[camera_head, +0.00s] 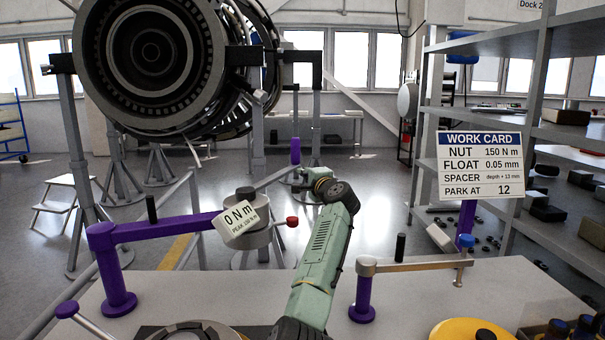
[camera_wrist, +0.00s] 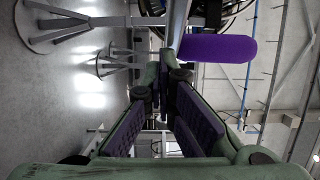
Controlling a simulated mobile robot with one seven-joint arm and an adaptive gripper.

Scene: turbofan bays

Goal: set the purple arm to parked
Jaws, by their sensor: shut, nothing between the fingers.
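The purple arm (camera_head: 165,228) stands on a purple post (camera_head: 117,280) at the left of the bench. It reaches right to a grey head with a white readout (camera_head: 240,218) showing 0 N m and a peak line. A grey bar runs on behind it toward an upright purple handle (camera_head: 295,151). My gripper (camera_head: 316,176) is just right of and below that handle in the head view. In the wrist view a purple cylinder (camera_wrist: 216,48), apparently this handle, lies beside my shut, empty fingers (camera_wrist: 172,82). I cannot tell whether they touch it.
A work card (camera_head: 480,165) reads "PARK AT 12". A purple-knobbed lever (camera_head: 67,309) is at front left. A yellow disc (camera_head: 455,329) is at front right. The engine (camera_head: 150,60) hangs behind.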

